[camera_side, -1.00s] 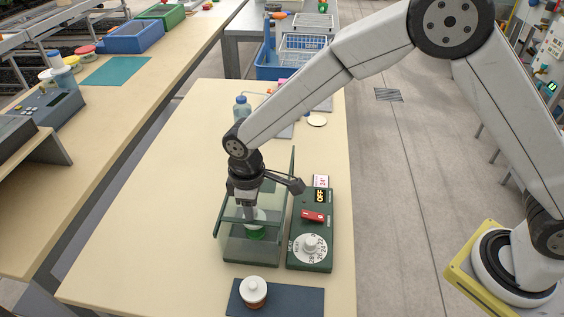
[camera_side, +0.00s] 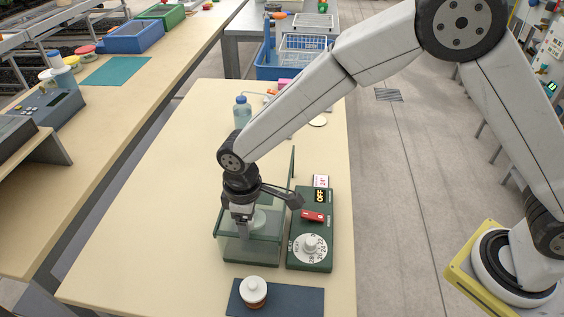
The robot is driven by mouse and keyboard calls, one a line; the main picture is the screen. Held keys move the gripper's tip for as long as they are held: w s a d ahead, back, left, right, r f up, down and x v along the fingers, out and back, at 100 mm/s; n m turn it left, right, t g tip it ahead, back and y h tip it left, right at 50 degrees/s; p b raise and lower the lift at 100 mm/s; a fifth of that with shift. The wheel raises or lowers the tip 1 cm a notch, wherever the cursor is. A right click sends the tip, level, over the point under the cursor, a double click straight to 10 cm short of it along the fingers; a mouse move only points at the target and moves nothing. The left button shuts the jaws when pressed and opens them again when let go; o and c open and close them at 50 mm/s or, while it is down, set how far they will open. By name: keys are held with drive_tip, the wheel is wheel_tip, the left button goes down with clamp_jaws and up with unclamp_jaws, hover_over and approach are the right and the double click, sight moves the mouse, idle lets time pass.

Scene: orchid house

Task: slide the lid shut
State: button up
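A clear, green-edged box (camera_side: 262,255) stands on the bench near its right side. It has a see-through top, and I cannot make out clearly which pane is the lid or how far it covers the opening. A green-edged pane (camera_side: 292,165) stands upright at the box's back right. My gripper (camera_side: 241,228) points down over the left front of the box top, with its fingertips close to the front upper edge. Whether they touch it is unclear, and the finger gap is too small to read. A pale round thing (camera_side: 261,219) shows behind the fingers.
A green control unit (camera_side: 318,222) with an OFF display, red switch and white dial stands right of the box. A white-capped jar (camera_side: 253,291) sits on a dark mat (camera_side: 302,302) in front. The bench (camera_side: 150,200) is clear to the left.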

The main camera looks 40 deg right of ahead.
drive_tip(key=shift+r, duration=3.45)
drive_tip(key=s+d+m+t, duration=0.1)
drive_tip(key=s+d+m, duration=0.3)
drive_tip(key=d, duration=0.9)
drive_tip(key=s+d+m+t, duration=0.1)
drive_tip(key=s+d+m, duration=0.4)
drive_tip(key=d, duration=0.8)
drive_tip(key=s, duration=0.2)
drive_tip(key=shift+s+t, duration=0.3)
